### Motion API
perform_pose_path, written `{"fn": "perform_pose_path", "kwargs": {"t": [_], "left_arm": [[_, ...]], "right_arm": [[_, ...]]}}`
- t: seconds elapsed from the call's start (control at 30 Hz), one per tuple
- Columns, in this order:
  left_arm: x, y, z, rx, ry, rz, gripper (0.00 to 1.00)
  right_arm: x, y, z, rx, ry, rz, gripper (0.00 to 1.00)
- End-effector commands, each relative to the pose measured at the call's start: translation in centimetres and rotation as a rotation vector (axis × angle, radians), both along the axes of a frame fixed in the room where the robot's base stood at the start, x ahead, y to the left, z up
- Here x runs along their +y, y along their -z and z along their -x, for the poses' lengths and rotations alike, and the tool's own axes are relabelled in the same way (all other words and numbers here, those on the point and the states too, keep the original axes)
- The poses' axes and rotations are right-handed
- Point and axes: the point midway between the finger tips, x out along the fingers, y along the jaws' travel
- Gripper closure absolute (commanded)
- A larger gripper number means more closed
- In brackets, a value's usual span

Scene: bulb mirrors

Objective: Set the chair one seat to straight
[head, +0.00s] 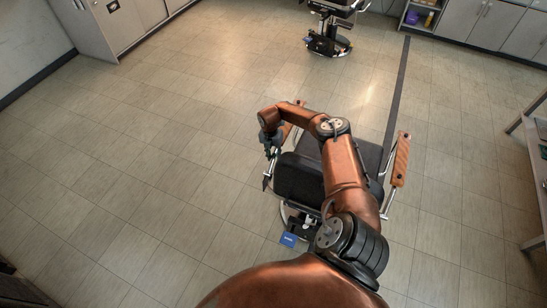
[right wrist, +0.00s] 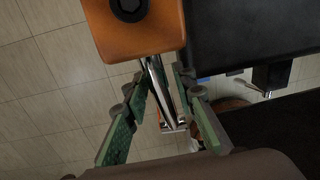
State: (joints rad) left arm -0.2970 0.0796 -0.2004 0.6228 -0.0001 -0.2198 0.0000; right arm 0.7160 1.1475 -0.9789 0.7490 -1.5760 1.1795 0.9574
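The near chair has a black padded seat (head: 298,178), wooden armrests (head: 402,160) and a metal base. A blue tag (head: 288,240) on its base is too small to read. My right arm reaches across the chair and hides part of it. My right gripper (head: 269,166) points down at the chair's left side, beside the armrest. In the right wrist view its green-padded fingers (right wrist: 158,100) are apart, with a chrome bar (right wrist: 158,85) between or just beyond them. I cannot tell whether they touch it. The wooden armrest end (right wrist: 135,30) is close above. My left gripper is out of view.
A second similar chair (head: 330,38) stands at the back. Grey cabinets (head: 115,22) are at the back left, and a shelf with cabinets (head: 480,20) at the back right. A table (head: 532,140) stands at the right edge. The tiled floor at left is clear.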

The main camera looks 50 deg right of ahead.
Motion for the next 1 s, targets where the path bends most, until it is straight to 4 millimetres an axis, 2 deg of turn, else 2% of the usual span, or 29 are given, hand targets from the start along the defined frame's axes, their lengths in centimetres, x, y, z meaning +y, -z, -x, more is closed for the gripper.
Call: {"fn": "perform_pose_path", "kwargs": {"t": [0.1,0.33,0.47,0.57,0.8,1.0], "left_arm": [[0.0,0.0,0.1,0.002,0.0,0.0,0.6],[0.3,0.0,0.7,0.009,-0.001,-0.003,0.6],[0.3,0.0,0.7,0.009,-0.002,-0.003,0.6],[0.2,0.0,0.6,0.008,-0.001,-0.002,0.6],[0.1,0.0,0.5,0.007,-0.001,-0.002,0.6],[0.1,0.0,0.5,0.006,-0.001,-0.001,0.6]], "right_arm": [[0.1,0.0,0.0,0.0,-0.001,0.0,0.67],[0.1,0.0,0.0,0.0,-0.002,0.0,0.67],[0.0,-0.8,-0.2,-0.001,-0.002,0.001,0.67],[0.0,-2.2,-0.3,-0.002,-0.002,0.001,0.67],[0.2,-7.3,-0.8,-0.002,-0.003,0.001,0.67],[0.3,-10.5,-1.0,-0.001,-0.001,0.001,0.67]]}}
